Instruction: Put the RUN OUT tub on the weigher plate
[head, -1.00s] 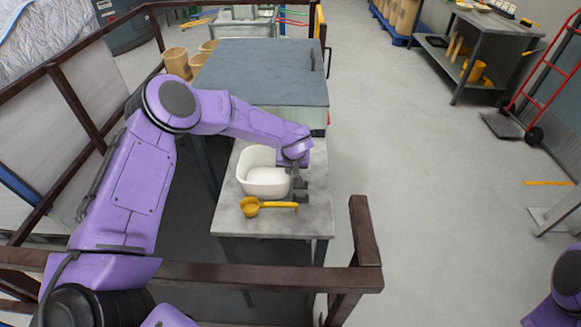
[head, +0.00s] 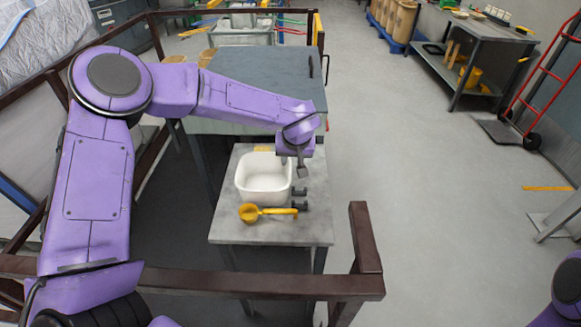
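A white tub (head: 264,190) stands upright on the grey table (head: 230,231). No lettering on it can be read, so I cannot confirm that it is the RUN OUT tub. My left gripper (head: 294,168) is above the tub's right rim, empty, with its fingers apart. I cannot make out a weigher plate for certain. My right gripper is not in view; only a purple part of my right arm shows at the lower right edge.
A yellow scoop (head: 262,213) lies in front of the tub. Two small dark fittings (head: 300,191) sit right of the tub. A large grey-topped box (head: 262,85) stands behind. A brown rail (head: 240,280) crosses in front.

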